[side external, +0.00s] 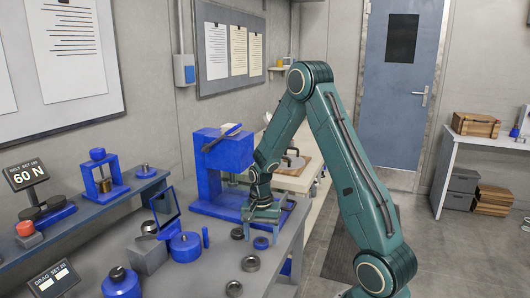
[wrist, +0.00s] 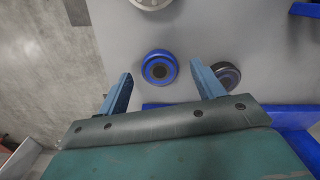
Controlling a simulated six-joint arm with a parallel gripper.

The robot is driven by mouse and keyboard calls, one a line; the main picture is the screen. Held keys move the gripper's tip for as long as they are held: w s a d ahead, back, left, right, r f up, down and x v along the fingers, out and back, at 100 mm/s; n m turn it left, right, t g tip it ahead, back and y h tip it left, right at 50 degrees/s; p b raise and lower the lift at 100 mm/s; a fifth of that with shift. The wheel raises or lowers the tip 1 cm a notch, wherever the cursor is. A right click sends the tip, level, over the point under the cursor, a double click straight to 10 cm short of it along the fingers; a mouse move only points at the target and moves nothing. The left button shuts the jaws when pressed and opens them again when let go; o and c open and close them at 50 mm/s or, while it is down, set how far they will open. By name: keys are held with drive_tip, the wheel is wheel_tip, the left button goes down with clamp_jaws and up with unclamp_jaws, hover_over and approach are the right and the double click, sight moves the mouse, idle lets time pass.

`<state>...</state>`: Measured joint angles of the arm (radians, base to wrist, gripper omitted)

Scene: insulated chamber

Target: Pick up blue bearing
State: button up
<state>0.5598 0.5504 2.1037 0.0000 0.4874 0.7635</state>
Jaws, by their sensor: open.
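The blue bearing (wrist: 159,67) is a short round piece with a blue rim and a dark centre, lying flat on the grey table. In the wrist view it lies ahead of my gripper (wrist: 160,80), roughly centred between the two fingertips. My gripper is open and holds nothing. In the side external view my gripper (side external: 262,220) points down over the table, and the blue bearing (side external: 261,243) lies just below its fingers. I cannot tell the exact height of the fingers above it.
A dark bearing (wrist: 226,74) lies close by the right finger. A grey ring (side external: 250,263) and another ring (side external: 234,288) lie nearer the camera. A blue press-like stand (side external: 208,170) rises behind my gripper. The table edge (side external: 301,235) is close on the right.

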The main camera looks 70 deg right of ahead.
sight(261, 241)
drive_tip(key=shift+f, duration=0.55)
drive_tip(key=c, duration=1.1)
drive_tip(key=shift+r, duration=0.15)
wheel_tip(261, 241, up, 20)
idle(0.7)
